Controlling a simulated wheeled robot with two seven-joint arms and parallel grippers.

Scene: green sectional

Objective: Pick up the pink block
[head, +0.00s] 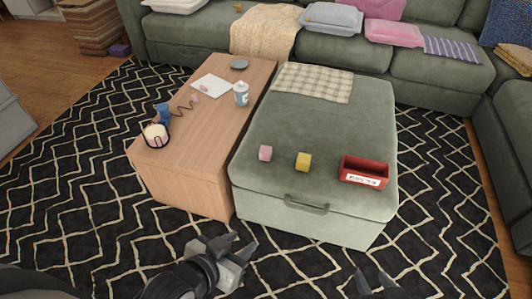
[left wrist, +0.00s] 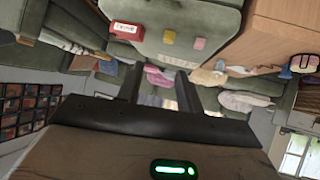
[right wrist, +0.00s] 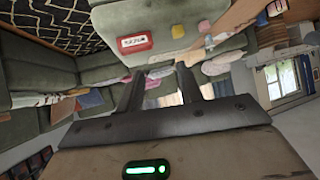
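My left gripper (head: 238,246) is open and empty, over the rug in front of the ottoman and apart from the block. My right gripper (head: 375,285) shows only its fingertips at the bottom edge. In the right wrist view (right wrist: 160,85) its fingers are spread and empty.
A red bin (head: 363,171) stands on the ottoman's front right. A plaid cloth (head: 313,83) lies at the back. The ottoman's middle is clear.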

